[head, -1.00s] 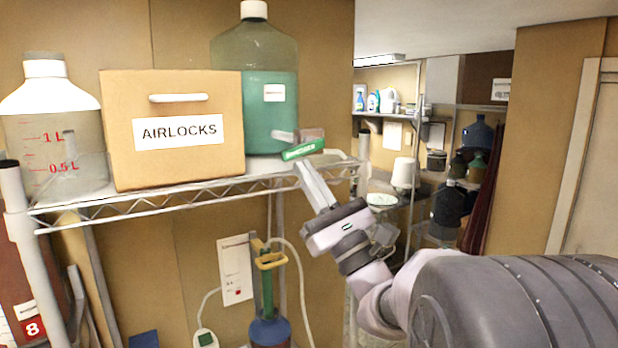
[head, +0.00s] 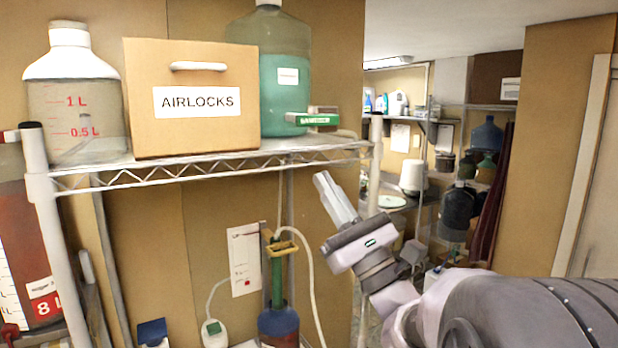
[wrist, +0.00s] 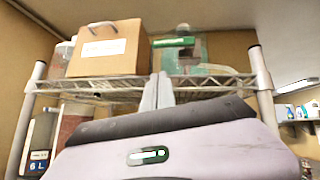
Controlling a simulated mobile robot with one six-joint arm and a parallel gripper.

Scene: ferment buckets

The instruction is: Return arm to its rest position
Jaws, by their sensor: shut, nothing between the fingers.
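My gripper (head: 325,185) is in front of the wire shelf's right end, a little below its edge, with its fingers pointing up and to the left. Its fingers are shut and hold nothing. In the wrist view the shut fingers (wrist: 159,88) point up toward the shelf (wrist: 120,84). My arm is bent, running from the lower right up to the gripper. The gripper appears clear of the shelf and its contents.
The wire shelf (head: 210,170) holds a white-topped jug (head: 72,95), an AIRLOCKS box (head: 190,125), a large teal-filled bottle (head: 285,95) and a green-labelled item (head: 312,119) at its front edge. Below stands a bucket with a tube (head: 277,322). Open room lies right of the shelf post (head: 372,165).

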